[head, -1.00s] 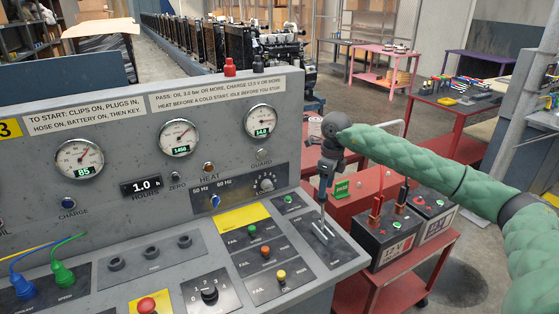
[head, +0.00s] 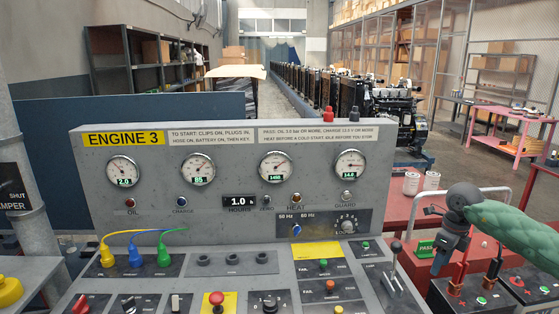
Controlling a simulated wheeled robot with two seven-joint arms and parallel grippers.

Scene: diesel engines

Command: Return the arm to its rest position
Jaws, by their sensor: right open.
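My right arm (head: 515,225), in a green padded sleeve, comes in from the right edge. My right gripper (head: 440,268) points down at its end, dark and small in the picture. It is open, and I see nothing held in it. It hangs to the right of the grey console (head: 225,225), over the area of the red cart and batteries, and appears clear of the lever (head: 396,258). My left gripper is not in view.
The Engine 3 panel has several gauges (head: 275,167), coloured plugs (head: 135,255) and a red button (head: 216,299). Batteries (head: 460,297) sit below my right arm. Two white cans (head: 411,183) stand on a red table behind. A row of engines (head: 395,115) runs back.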

